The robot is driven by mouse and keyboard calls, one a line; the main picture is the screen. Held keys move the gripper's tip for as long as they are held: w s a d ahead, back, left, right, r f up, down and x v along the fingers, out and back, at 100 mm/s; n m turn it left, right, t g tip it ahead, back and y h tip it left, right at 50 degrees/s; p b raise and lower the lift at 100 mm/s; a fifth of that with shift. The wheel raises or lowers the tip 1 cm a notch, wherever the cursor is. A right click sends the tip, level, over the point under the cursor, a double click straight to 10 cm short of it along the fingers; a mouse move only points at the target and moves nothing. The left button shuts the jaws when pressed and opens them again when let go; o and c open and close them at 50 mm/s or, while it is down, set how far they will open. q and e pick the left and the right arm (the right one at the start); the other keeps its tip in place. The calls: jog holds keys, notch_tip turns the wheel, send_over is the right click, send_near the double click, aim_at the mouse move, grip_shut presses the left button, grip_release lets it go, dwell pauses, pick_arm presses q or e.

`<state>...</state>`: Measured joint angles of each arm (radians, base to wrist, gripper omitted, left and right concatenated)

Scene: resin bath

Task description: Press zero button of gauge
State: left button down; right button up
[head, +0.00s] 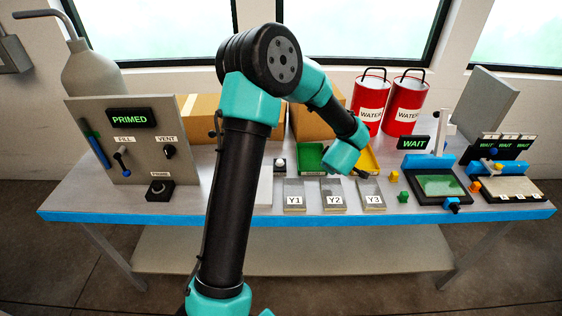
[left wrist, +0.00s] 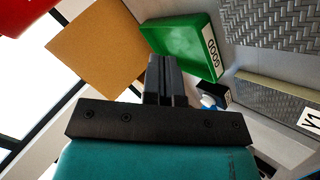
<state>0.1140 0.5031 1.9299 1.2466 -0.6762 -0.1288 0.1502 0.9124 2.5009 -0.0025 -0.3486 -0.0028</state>
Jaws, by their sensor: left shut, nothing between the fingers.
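No label reading gauge or zero is legible. In the head view a small dark box with a round white top (head: 280,164) stands left of the green tray (head: 308,152). In the left wrist view a small dark box with a white and blue top (left wrist: 212,98) shows just right of my fingers, partly hidden behind my gripper. My left gripper (left wrist: 164,72) is shut and empty, with its fingertips in front of the green tray labelled GOOD. My right gripper is not in view.
Blocks Y1 (head: 294,195), Y2 (head: 333,195) and Y3 (head: 371,194) line the front edge. A PRIMED panel (head: 129,150) stands left. A WAIT unit with a green plate (head: 440,185) and several more WAIT displays stand right. Red WATER cans (head: 404,107) stand behind.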

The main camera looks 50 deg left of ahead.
pick_arm(q)
jog(key=s+a+r+n+g+y, duration=0.3)
jog(key=s+a+n, duration=0.1)
jog(key=a, duration=0.6)
notch_tip(320, 180, up, 4)
jog(key=n+g, duration=0.4)
send_over(279, 162)
jog(key=shift+f, duration=0.1)
jog(key=shift+w, duration=0.1)
jog(key=shift+f, duration=4.45)
jog(key=shift+f, duration=0.4)
